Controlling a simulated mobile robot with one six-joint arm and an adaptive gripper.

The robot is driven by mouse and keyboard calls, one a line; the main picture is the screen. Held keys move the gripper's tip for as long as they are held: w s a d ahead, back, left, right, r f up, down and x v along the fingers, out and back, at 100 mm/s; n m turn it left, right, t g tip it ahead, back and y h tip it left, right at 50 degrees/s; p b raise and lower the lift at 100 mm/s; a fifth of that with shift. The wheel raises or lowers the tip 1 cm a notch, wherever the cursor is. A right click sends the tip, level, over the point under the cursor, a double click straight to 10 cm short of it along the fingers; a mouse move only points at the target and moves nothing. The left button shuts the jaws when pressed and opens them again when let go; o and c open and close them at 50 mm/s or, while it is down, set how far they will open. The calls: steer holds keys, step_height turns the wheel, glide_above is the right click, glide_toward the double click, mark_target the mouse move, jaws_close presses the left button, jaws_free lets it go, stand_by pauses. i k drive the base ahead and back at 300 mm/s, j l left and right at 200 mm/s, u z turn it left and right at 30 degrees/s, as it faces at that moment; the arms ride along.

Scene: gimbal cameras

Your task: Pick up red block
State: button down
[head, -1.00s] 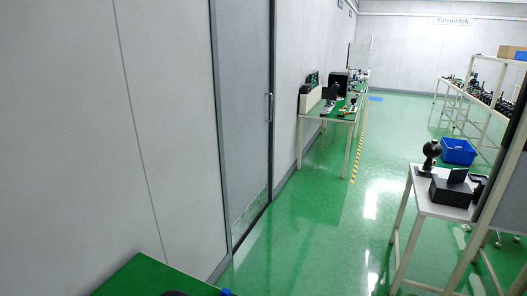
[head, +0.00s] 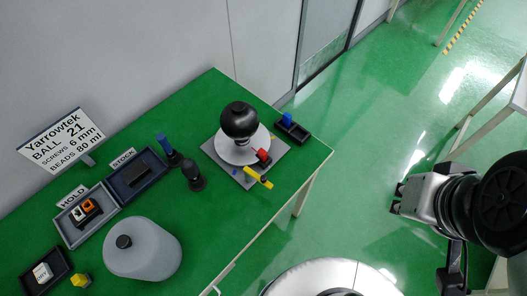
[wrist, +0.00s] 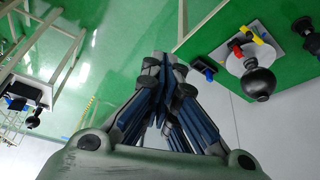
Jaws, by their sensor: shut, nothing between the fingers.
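The red block (head: 263,157) is on the grey square plate (head: 281,158), beside the white round base of a black ball (head: 239,120) and just behind a yellow piece (head: 259,178). In the wrist view the red block (wrist: 237,50) shows at the upper right, small, next to the ball gimbal. My gripper (wrist: 166,63) is shut and empty, its fingers together in the middle of the wrist view. It is out over the floor, well apart from the block and the table.
The green table (head: 200,218) also holds a black tray with a blue block (head: 287,119), a blue-handled tool (head: 163,146), a dark knob (head: 192,174), HOLD and STOCK trays, a grey jug (head: 143,250) and a sign (head: 62,140). Open floor lies right of the table.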

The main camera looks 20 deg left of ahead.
mark_target(262, 154)
steer(key=i+l, duration=0.1)
steer(key=i, duration=0.3)
steer(key=i+l, duration=0.15)
steer(key=i, duration=0.25)
steer(key=i+u, duration=0.2)
steer(key=u, duration=0.3)
steer(key=i+l+u, duration=0.15)
steer(key=u, duration=0.3)
steer(key=i+l+u, duration=0.1)
steer(key=u, duration=0.4)
steer(key=l+u, duration=0.1)
steer(key=u, duration=0.25)
